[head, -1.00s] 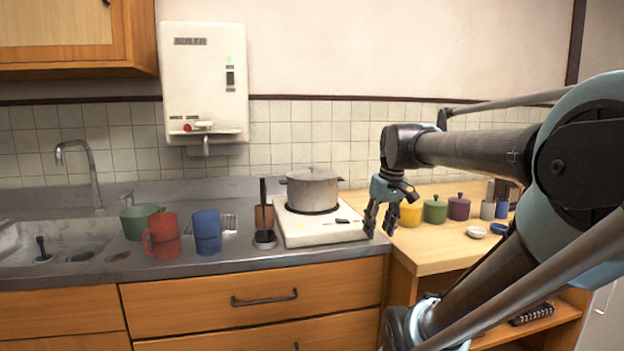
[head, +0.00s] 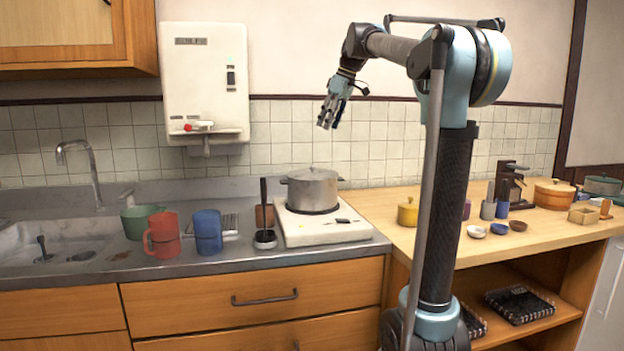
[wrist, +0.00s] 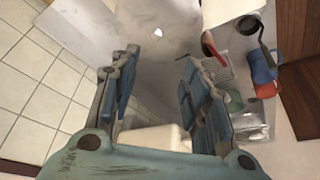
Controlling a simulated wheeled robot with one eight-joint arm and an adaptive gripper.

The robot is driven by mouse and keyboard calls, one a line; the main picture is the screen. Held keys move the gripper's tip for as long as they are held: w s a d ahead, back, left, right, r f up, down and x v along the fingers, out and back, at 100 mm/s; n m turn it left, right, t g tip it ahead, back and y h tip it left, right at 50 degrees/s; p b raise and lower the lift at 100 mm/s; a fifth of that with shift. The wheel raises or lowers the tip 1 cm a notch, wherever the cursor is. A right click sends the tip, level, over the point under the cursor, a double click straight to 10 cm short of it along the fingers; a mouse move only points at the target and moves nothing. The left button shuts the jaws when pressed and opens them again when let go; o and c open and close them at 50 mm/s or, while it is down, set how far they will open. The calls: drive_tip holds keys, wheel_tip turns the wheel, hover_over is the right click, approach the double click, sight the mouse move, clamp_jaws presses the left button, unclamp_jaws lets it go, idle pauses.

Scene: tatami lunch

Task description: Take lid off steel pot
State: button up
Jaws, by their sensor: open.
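The steel pot (head: 312,194) stands upright on the white stove in the head view. Its grey lid (head: 312,175) is on top, with a small knob. My gripper (head: 328,118) is open and empty. It hangs above the pot and a little to its right, in front of the tiled wall, clearly apart from the lid. In the wrist view my gripper's two fingers (wrist: 160,62) stand apart with a blurred grey surface behind them. I cannot tell for sure whether that surface is the pot.
The white stove (head: 345,228) sits at the counter's right end. A ladle in a holder (head: 264,236), blue mug (head: 208,232), red mug (head: 163,236) and green pot (head: 138,222) stand to the left. The boiler (head: 205,80) hangs on the wall. A yellow pot (head: 407,213) stands to the right.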

approach(312, 171)
drive_tip(key=shift+w+a+f, duration=0.4)
drive_tip(key=shift+w+a, duration=0.05)
drive_tip(key=shift+a, duration=0.15)
drive_tip(key=shift+d+x, duration=0.15)
drive_tip(key=shift+x, duration=1.3)
drive_tip(key=shift+d+x, duration=0.1)
drive_tip(key=shift+x, duration=1.3)
drive_tip(key=shift+w+f, duration=0.1)
clamp_jaws()
